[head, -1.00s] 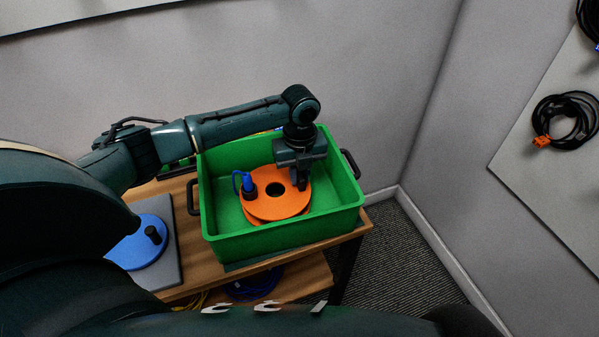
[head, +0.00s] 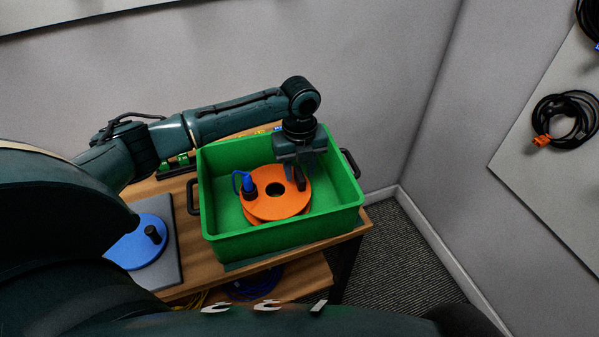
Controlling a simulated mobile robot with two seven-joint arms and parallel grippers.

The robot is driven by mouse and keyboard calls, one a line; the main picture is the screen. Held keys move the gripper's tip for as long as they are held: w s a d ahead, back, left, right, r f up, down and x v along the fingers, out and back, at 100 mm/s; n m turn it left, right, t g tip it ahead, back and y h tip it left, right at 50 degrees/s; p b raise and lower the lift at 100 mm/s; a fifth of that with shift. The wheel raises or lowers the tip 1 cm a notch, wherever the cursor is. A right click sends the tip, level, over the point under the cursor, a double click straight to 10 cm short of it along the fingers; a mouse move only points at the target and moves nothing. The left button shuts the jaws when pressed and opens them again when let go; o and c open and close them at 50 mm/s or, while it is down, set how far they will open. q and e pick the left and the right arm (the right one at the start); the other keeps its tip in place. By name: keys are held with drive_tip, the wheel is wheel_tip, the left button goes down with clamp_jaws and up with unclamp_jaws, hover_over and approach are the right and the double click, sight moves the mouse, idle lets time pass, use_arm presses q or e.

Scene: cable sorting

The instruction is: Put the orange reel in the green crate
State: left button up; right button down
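The orange reel (head: 262,207) lies inside the green crate (head: 285,245) on its floor. My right gripper is not in view.
The crate stands on a wooden table (head: 188,220) against a grey wall. A blue reel (head: 138,247) lies on a grey plate to the left. A black cable coil (head: 565,119) hangs on a board at the far right.

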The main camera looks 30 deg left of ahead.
use_arm(q)
wheel_tip(320, 180, up, 10)
drive_tip(key=shift+r, duration=0.25)
drive_tip(key=shift+f, duration=0.1)
idle(0.5)
